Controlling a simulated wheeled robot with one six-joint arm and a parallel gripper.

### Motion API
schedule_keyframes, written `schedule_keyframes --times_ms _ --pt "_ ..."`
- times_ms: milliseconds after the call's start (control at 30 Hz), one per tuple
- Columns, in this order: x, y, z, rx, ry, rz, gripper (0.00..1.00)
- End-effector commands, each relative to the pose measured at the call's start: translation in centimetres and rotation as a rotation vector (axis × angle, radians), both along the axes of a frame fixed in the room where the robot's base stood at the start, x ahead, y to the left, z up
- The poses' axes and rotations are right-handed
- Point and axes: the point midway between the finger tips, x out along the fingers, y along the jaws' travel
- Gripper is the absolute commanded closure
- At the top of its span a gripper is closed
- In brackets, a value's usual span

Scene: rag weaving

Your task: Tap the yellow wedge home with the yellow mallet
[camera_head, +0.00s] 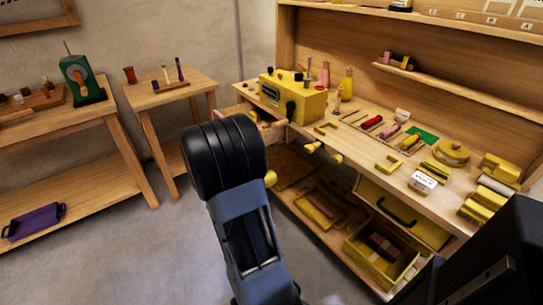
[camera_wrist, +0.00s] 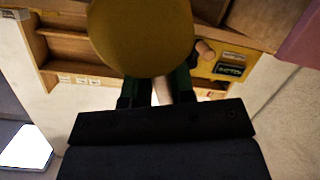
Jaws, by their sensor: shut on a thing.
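My gripper (camera_wrist: 158,92) is shut on the pale handle of the yellow mallet (camera_wrist: 142,35). The mallet's large rounded head fills the upper middle of the wrist view, just beyond the fingers. In the head view my dark arm hides the gripper and most of the mallet; a small yellow rounded piece (camera_head: 271,179) shows at the arm's right side, probably the mallet's head. I cannot pick out the yellow wedge for certain. Small yellow pieces (camera_head: 313,147) stick out at the workbench's front edge, right of my arm. Whether the mallet touches anything is hidden.
The wooden workbench (camera_head: 352,152) carries a yellow box-shaped machine (camera_head: 293,97), bottles, tools and several yellow blocks. Yellow trays (camera_head: 318,207) lie on its lower shelf. A small side table (camera_head: 172,91) and a bench with a green device (camera_head: 82,80) stand left. Grey floor is clear between them.

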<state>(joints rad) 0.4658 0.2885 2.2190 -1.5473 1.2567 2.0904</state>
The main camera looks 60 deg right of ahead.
Motion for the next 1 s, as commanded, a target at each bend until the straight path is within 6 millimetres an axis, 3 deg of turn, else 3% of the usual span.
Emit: schedule_keyframes --times_ms 100,333,900,1000 --pt "-1.3 -2.3 2.0 -0.111 0.034 -0.052 1.0" --pt "-2.2 -4.0 4.2 -0.2 0.067 -0.053 1.0" --pt "-2.2 -4.0 4.0 -0.211 0.067 -0.045 1.0" --pt "-2.5 -4.9 4.0 -0.212 0.068 -0.047 1.0"
